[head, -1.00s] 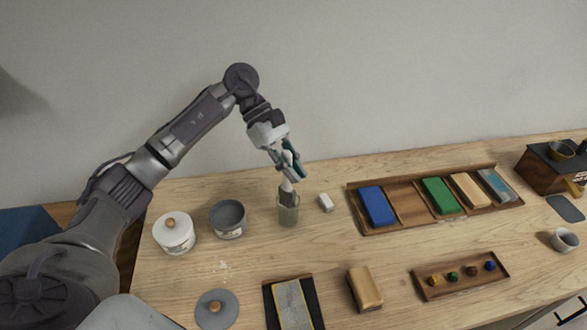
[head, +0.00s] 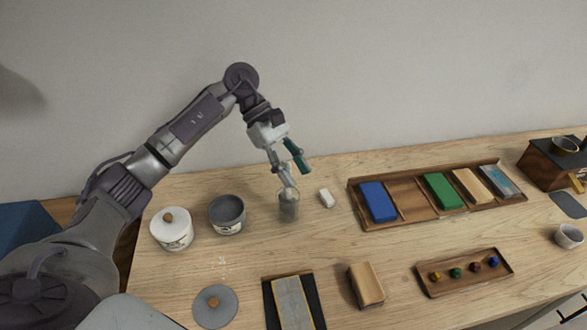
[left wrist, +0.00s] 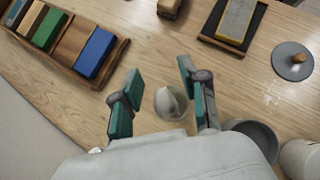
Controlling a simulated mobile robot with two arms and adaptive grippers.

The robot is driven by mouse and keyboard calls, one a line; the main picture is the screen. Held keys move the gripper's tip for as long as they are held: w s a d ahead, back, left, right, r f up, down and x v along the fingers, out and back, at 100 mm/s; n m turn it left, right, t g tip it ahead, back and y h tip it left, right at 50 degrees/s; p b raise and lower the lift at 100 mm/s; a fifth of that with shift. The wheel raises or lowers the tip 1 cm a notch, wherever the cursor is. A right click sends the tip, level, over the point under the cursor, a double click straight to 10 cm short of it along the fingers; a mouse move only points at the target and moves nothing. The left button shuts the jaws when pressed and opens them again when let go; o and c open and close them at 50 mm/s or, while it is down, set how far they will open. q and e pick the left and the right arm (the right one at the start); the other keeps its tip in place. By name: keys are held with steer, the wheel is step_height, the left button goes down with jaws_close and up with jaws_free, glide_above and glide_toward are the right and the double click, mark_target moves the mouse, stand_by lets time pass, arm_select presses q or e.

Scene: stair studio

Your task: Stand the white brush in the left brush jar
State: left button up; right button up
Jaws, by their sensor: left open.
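The white brush (head: 289,194) stands in a small greyish, see-through jar (head: 288,211), its pale top end above the rim and its lower part inside. My left gripper (head: 298,178) is open just above the jar, its teal-padded fingers spread and apart from the brush. In the left wrist view the brush top (left wrist: 168,101) shows between the two open fingers (left wrist: 160,95), touching neither as far as I can see. I see no second brush jar. My right gripper is not in view.
A grey open pot (head: 228,216) and a white lidded pot (head: 172,231) stand left of the jar. A wooden tray (head: 406,200) with coloured blocks is further right. Bare table lies in front of the jar.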

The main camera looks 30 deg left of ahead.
arm_select(q)
steer(key=v, duration=1.2)
stand_by(0.7)
